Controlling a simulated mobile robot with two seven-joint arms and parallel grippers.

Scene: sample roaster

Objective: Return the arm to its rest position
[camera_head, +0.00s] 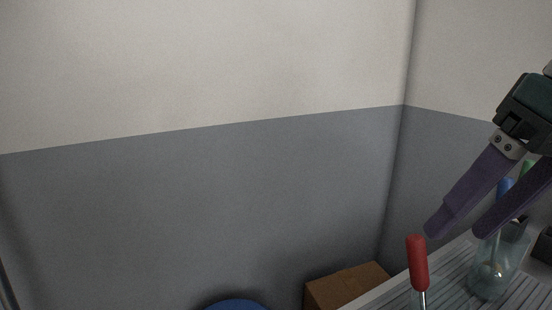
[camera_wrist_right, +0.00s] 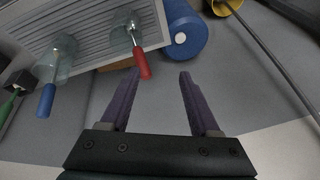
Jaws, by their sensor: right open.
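My right gripper (camera_head: 456,230) comes in from the right edge in the head view. Its two purple fingers are apart with nothing between them, above the grey slatted surface. The wrist view (camera_wrist_right: 158,78) also shows the fingers spread and empty. A red-handled tool (camera_head: 418,262) stands near the fingertips, apart from them; it also shows in the wrist view (camera_wrist_right: 142,63), leaning in a clear glass. A blue-handled tool (camera_wrist_right: 46,100) rests in another clear glass (camera_head: 492,272). My left gripper is in neither view.
The slatted tray (camera_head: 378,296) holds the glasses. A brown box (camera_head: 340,285) stands behind it and a blue round object (camera_head: 237,305) is at the bottom. The wrist view shows a blue cylinder (camera_wrist_right: 186,36), a yellow cup (camera_wrist_right: 222,6) and a green-handled tool (camera_wrist_right: 8,106). Walls close off the back and right.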

